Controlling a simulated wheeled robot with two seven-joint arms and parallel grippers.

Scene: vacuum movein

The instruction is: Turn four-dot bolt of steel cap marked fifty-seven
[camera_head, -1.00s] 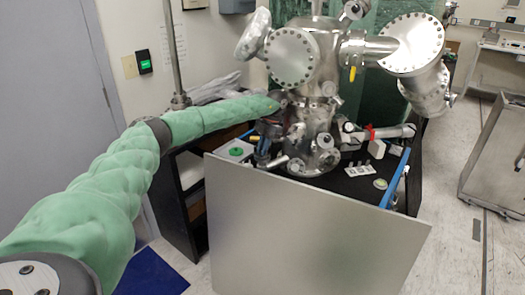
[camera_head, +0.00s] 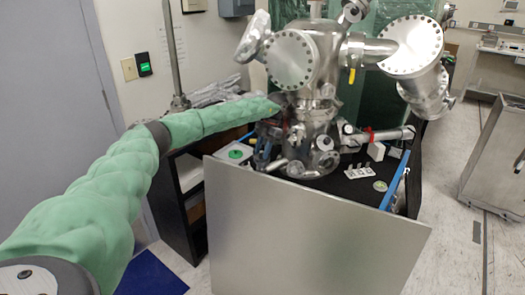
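A steel vacuum chamber (camera_head: 318,95) stands on a dark table. A round bolted steel cap (camera_head: 291,59) faces me on its upper front, and a larger bolted cap (camera_head: 412,46) is at the upper right. I cannot read a fifty-seven or any dots on the bolts at this size. My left arm, in a green sleeve, reaches in from the left. My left gripper (camera_head: 272,135) is small and dark against the lower left side of the chamber, below the front cap. Its fingers blend into the fittings, so I cannot tell its opening or contact. My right gripper is out of view.
A large grey panel (camera_head: 310,235) stands in front of the table. A white block with small posts (camera_head: 360,172), a round disc (camera_head: 380,186) and a blue strip (camera_head: 396,180) are at the table's right. A metal cart (camera_head: 498,155) stands far right, with open floor before it.

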